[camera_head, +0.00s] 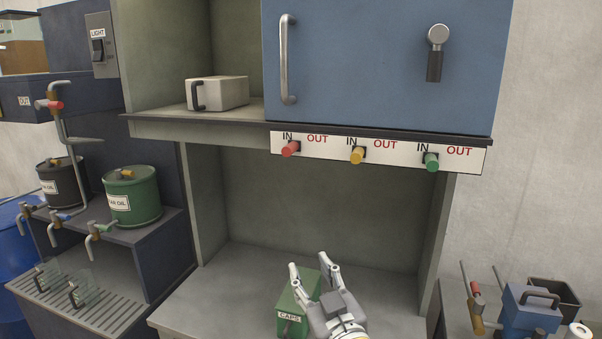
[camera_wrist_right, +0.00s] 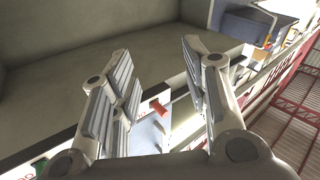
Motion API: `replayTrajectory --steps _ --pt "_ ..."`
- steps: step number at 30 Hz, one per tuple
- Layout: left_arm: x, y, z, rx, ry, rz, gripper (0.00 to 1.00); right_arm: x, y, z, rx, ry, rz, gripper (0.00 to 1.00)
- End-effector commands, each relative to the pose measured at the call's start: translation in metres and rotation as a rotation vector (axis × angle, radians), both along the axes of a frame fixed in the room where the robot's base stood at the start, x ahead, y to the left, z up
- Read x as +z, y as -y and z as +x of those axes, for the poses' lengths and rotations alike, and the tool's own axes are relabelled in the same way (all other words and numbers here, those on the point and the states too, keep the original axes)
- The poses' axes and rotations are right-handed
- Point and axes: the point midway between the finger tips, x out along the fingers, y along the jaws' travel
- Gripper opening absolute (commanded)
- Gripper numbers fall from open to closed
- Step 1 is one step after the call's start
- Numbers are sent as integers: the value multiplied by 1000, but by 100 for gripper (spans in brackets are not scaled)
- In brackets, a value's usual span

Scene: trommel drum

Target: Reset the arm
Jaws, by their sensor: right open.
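My right gripper (camera_head: 308,264) is at the bottom centre of the head view, over the lower shelf and in front of the green CAPS box (camera_head: 296,302). Its two fingers are spread apart with nothing between them. In the right wrist view the open fingers (camera_wrist_right: 157,55) frame a grey surface. A red knob (camera_wrist_right: 158,107) on a white panel shows behind the fingers there. The gripper hides part of the CAPS box, and I cannot tell whether they touch. My left gripper is not in view.
A white IN/OUT panel with red (camera_head: 291,148), yellow (camera_head: 357,155) and green (camera_head: 431,161) knobs hangs under the blue door (camera_head: 375,70). Green (camera_head: 132,197) and dark oil drums with taps stand left. A blue container (camera_head: 530,312) stands right. The cabinet's lower bay is mostly clear.

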Motion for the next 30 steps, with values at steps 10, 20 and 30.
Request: replayTrajectory --steps 10,20,30 --pt "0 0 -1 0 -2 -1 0 -209 116 -120 -215 -723 -63 42" --pt "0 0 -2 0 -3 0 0 -287 168 -256 -266 -1168 -148 42" --pt "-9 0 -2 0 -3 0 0 -351 183 -304 -267 -1351 -192 42"
